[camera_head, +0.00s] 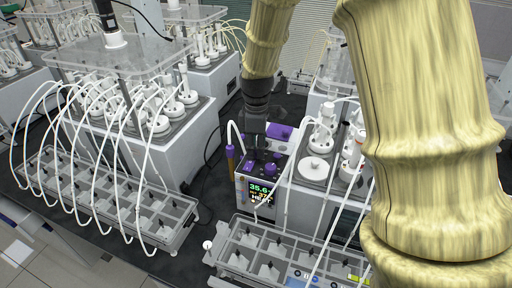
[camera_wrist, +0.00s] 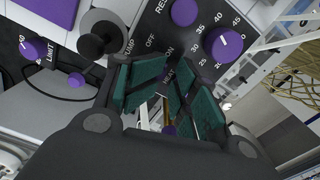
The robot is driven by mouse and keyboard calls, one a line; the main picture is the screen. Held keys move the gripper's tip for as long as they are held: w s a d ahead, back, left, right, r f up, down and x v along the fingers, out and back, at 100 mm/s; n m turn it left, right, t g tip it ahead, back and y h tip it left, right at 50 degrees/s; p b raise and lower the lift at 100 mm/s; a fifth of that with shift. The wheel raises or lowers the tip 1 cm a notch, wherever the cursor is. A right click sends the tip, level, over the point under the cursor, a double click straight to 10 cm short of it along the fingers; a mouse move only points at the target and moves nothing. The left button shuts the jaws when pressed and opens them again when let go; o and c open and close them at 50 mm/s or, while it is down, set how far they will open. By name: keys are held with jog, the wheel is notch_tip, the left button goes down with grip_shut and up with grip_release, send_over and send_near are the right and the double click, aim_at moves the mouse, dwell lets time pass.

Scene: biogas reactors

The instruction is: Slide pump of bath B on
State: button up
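Bath controller (camera_head: 262,190) stands in the middle of the head view, with a lit display and purple knobs; I cannot read a bath letter on it. My gripper (camera_head: 254,150) points down over its top. In the wrist view my gripper (camera_wrist: 165,85) has green finger pads with a narrow gap between them; it looks open and empty. The control panel (camera_wrist: 190,48) shows OFF, ON, PUMP and HEAT lettering close to the fingertips. The pump switch itself is not clearly visible and may be hidden by the fingers.
A purple dial (camera_wrist: 223,43) and a black knob on a grey disc (camera_wrist: 98,34) flank the fingers. Reactor bottles with white tubes (camera_head: 325,135) stand to the right. A partitioned tray (camera_head: 265,255) lies in front; another tubed bath (camera_head: 165,150) stands left.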

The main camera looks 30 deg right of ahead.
jog(key=shift+d+f, duration=0.1)
jog(key=shift+w+r+p, duration=0.1)
jog(key=shift+r+p, duration=1.55)
jog(key=shift+r, duration=0.95)
notch_tip(320, 180, up, 7)
jog(key=shift+r, duration=0.2)
jog(key=shift+r, duration=0.1)
notch_tip(320, 180, up, 12)
dwell(0.6)
dwell(0.4)
